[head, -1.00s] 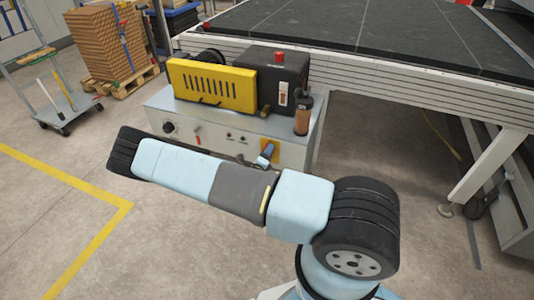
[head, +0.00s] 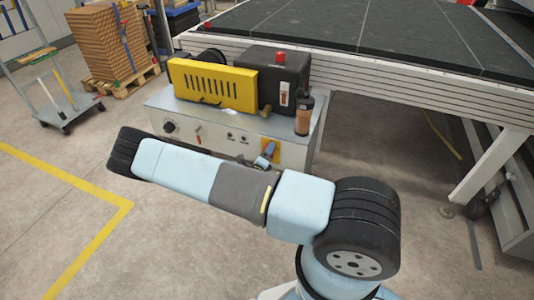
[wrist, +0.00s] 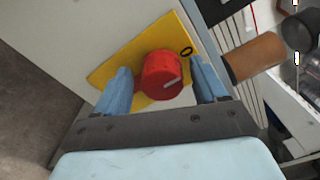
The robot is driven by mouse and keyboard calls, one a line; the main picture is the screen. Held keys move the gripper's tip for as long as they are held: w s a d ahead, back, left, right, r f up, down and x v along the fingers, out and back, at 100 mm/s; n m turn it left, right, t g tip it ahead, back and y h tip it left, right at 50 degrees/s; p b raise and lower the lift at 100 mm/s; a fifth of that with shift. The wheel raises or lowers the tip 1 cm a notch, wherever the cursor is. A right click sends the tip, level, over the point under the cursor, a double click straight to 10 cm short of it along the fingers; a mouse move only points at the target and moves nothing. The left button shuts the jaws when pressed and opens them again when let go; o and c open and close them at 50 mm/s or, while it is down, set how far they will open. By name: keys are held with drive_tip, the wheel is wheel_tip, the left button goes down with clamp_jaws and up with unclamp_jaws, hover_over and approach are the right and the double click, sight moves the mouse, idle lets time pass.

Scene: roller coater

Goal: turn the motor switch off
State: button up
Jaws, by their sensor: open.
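The motor switch is a round red knob (wrist: 163,74) on a yellow plate (wrist: 112,76), seen in the wrist view. My gripper (wrist: 160,65) is open, with one light-blue finger on each side of the knob. I cannot tell whether either finger touches it. In the head view the yellow plate (head: 271,145) is at the right of the grey cabinet front, with a small light-blue part of my gripper (head: 264,160) before it. The knob is hidden there.
The grey cabinet (head: 185,105) carries a yellow vented cover (head: 212,84), a black motor box (head: 288,72) with a red button, and a brown bottle (head: 304,116). The conveyor frame (head: 420,90) stands behind and right.

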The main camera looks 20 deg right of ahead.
drive_tip(key=v, duration=1.3)
drive_tip(key=shift+s+a, duration=0.15)
drive_tip(key=shift+a, duration=0.05)
drive_tip(key=s+d+r+m+g+y, duration=0.1)
drive_tip(key=s+d+r+m+g, duration=0.1)
drive_tip(key=r+m+g, duration=0.55)
drive_tip(key=s+d+r+m+g, duration=0.2)
drive_tip(key=r+m, duration=0.8)
drive_tip(key=r, duration=0.3)
drive_tip(key=s+d+r+m+g+y, duration=0.1)
drive_tip(key=s+d+r+m+g, duration=0.1)
drive_tip(key=r+m+g, duration=0.55)
drive_tip(key=s+r+m+t+y, duration=0.4)
drive_tip(key=s+r+m, duration=0.4)
drive_tip(key=r, duration=0.5)
drive_tip(key=s+r+m+t+y, duration=0.4)
drive_tip(key=s+r+m, duration=0.4)
drive_tip(key=r, duration=0.5)
drive_tip(key=shift+s+t+y, duration=0.3)
drive_tip(key=shift+s+y, duration=0.4)
drive_tip(key=shift+s, duration=0.2)
drive_tip(key=shift+r, duration=0.1)
drive_tip(key=shift+c, duration=0.5)
